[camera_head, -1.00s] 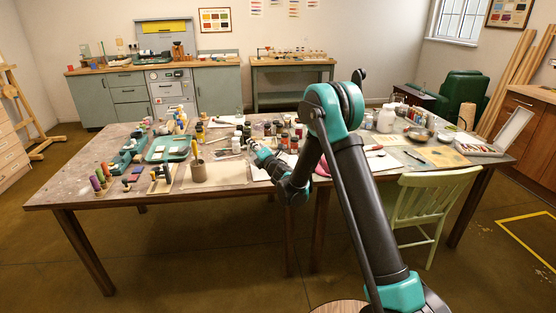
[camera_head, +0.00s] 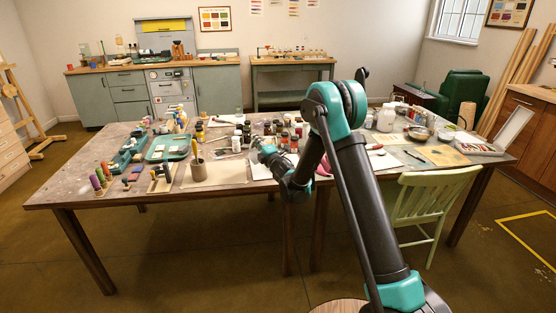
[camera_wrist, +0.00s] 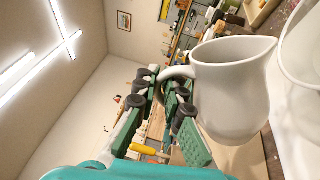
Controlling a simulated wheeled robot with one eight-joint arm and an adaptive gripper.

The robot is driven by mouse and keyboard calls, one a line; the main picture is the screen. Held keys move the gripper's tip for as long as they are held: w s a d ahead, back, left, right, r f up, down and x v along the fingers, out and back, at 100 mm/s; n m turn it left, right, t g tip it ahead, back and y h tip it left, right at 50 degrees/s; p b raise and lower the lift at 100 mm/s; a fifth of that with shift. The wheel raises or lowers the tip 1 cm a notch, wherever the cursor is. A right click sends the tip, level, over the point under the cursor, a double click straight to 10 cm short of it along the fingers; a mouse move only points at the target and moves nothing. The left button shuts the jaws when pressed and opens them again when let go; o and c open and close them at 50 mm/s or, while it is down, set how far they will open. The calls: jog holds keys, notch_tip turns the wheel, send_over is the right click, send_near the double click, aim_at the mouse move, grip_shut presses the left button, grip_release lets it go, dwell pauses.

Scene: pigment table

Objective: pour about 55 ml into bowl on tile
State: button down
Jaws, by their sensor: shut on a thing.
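A white jug (camera_wrist: 232,95) with a pouring lip fills the middle right of the wrist view. My gripper (camera_wrist: 182,100) is shut on its handle (camera_wrist: 174,73). The room shows turned sideways in this view, so the jug appears strongly tipped, lip towards the table side. Part of a white bowl (camera_wrist: 304,60) shows at the right edge, close to the lip and apart from it in the picture. I cannot see inside either vessel or make out any stream. In the head view my gripper (camera_head: 257,143) is small, over the middle of the table; the jug is not clear there.
The long table (camera_head: 120,200) is crowded. Several dark jars (camera_head: 275,130) stand behind. A pale green chair (camera_head: 430,205) is at the front right.

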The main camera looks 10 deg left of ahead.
jog(key=shift+w+d+r+m, duration=0.2)
jog(key=shift+d+r+m, duration=0.15)
jog(key=shift+m, duration=0.35)
jog(key=shift+w+d+f+m+t+h+p, duration=0.15)
jog(key=shift+d+m+p, duration=0.1)
jog(key=shift+m+p, duration=0.25)
jog(key=shift+w+d+f+m+t+h+p, duration=0.15)
jog(key=shift+d+m+p, duration=0.1)
jog(key=shift+m+p, duration=0.25)
dwell(0.8)
jog(key=shift+w+d+r+m, duration=0.25)
jog(key=shift+w+d+m, duration=0.2)
jog(key=shift+d, duration=0.2)
dwell(0.3)
jog(key=a+n, duration=0.1)
jog(key=s+a+n, duration=0.1)
jog(key=n, duration=0.1)
jog(key=s+a+n+g, duration=0.1)
jog(key=shift+s+a+f+n, duration=0.1)
jog(key=shift+f+n, duration=0.2)
jog(key=shift+n, duration=0.05)
jog(key=shift+f, duration=0.25)
jog(key=shift+a+r+n, duration=0.15)
jog(key=shift+n, duration=0.25)
jog(key=shift+s+a+n+y, duration=0.25)
jog(key=shift+a+n+y, duration=0.15)
jog(key=shift+n, duration=0.4)
jog(key=shift+s+a+f+n+g, duration=0.1)
jog(key=shift+a+f+n+g, duration=0.05)
jog(key=shift+f+n+g, duration=0.2)
